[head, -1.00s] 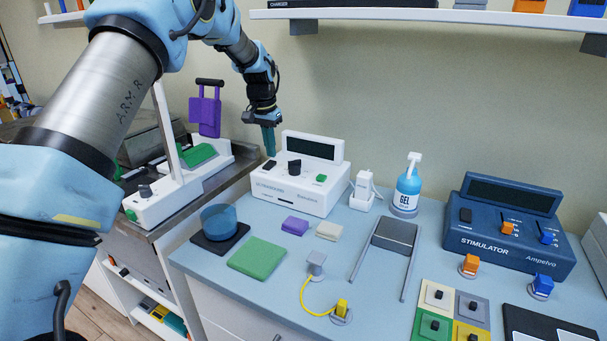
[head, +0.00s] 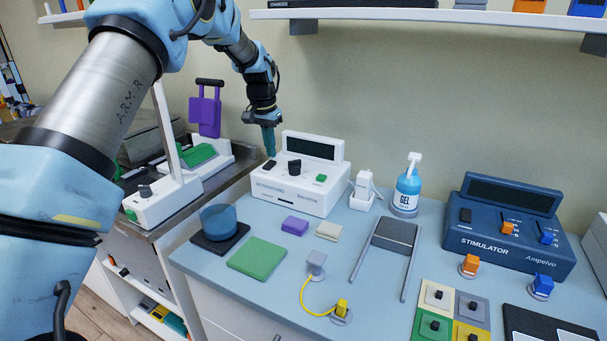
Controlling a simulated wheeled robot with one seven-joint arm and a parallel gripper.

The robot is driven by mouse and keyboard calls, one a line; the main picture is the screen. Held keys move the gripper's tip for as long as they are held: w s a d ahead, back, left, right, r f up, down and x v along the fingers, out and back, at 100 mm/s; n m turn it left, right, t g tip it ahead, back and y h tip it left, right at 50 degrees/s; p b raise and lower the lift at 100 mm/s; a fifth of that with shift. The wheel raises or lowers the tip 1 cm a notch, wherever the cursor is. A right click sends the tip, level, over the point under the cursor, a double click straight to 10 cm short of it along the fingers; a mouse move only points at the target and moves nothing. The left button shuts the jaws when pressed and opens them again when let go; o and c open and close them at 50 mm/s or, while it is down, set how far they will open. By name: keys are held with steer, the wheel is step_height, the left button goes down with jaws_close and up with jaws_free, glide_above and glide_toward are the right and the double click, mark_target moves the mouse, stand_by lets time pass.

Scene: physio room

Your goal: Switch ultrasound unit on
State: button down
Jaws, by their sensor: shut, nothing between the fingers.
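The white ultrasound unit (head: 290,205) stands at the back left of the blue-grey counter. It has a dark, blank display (head: 311,147), a black switch (head: 269,164) at the left of its top panel, a black knob (head: 294,168) and a green button (head: 321,178). My gripper (head: 270,154) points down with its teal fingers shut and empty. Its tips are right at or just above the black switch; I cannot tell whether they touch it. The switch's position is too small to read.
A white probe in a holder (head: 363,192) and a blue gel bottle (head: 407,190) stand right of the unit. A blue stimulator (head: 508,232) is further right. A shelf (head: 400,16) hangs above. Purple paddles (head: 206,112) are left of my gripper.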

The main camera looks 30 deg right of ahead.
steer(key=shift+f+b, duration=0.4)
steer(key=shift+f, duration=0.55)
stand_by(0.7)
steer(key=shift+r, duration=0.1)
steer(key=shift+r+p, duration=2.5)
steer(key=shift+r, duration=1)
